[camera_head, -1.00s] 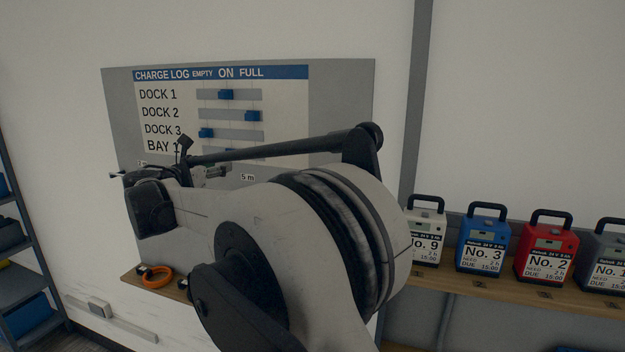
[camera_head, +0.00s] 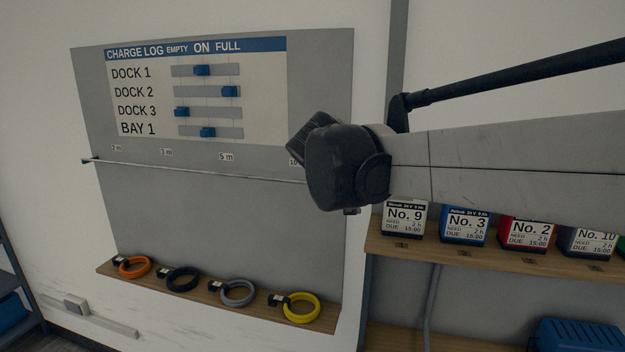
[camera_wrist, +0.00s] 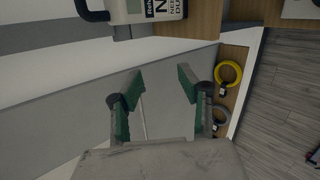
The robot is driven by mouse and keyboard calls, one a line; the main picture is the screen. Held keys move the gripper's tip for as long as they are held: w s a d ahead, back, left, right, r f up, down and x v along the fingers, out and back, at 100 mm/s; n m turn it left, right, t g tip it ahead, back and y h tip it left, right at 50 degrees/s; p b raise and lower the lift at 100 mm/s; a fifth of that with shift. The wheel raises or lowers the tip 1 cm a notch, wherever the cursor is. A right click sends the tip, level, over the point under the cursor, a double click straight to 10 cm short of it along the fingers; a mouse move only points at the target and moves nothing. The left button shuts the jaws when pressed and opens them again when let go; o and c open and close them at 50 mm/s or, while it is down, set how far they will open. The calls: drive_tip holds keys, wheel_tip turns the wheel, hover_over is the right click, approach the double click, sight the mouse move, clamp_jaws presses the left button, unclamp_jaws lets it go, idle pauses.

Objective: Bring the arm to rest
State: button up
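My gripper (camera_wrist: 158,80) shows in the wrist view with its two green-padded fingers well apart and nothing between them. A grey board and white wall lie beyond it. In the head view my arm reaches in from the right edge, and its dark joint stands in front of the right part of the charge log board (camera_head: 215,212). The gripper itself cannot be made out there.
Battery packs No. 9 (camera_head: 405,218), No. 3 (camera_head: 464,226), No. 2 (camera_head: 526,233) and No. 10 (camera_head: 588,241) stand on a wooden shelf (camera_head: 450,250), partly behind my arm. Orange (camera_head: 135,267), black (camera_head: 182,279), grey (camera_head: 238,293) and yellow (camera_head: 301,308) rings lie on a lower ledge.

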drive_tip(key=s+d+f+m+y+b, duration=0.1)
drive_tip(key=s+d+f+m+b, duration=0.1)
drive_tip(key=s+f+m, duration=0.3)
drive_tip(key=s+d+f+m+g+y+b, duration=0.1)
drive_tip(key=s+d+f+m+y, duration=0.1)
drive_tip(key=s+d+f+m, duration=0.3)
drive_tip(key=s+d+f+m+g+y+b, duration=0.1)
drive_tip(key=s+d+f+m, duration=0.3)
drive_tip(key=s+f, duration=0.7)
drive_tip(key=s+m+b, duration=0.1)
drive_tip(key=s, duration=0.6)
drive_tip(key=shift+s+f+b, duration=0.25)
drive_tip(key=shift+f+b, duration=0.05)
drive_tip(key=shift+f, duration=0.05)
drive_tip(key=shift+d, duration=0.1)
idle(1.0)
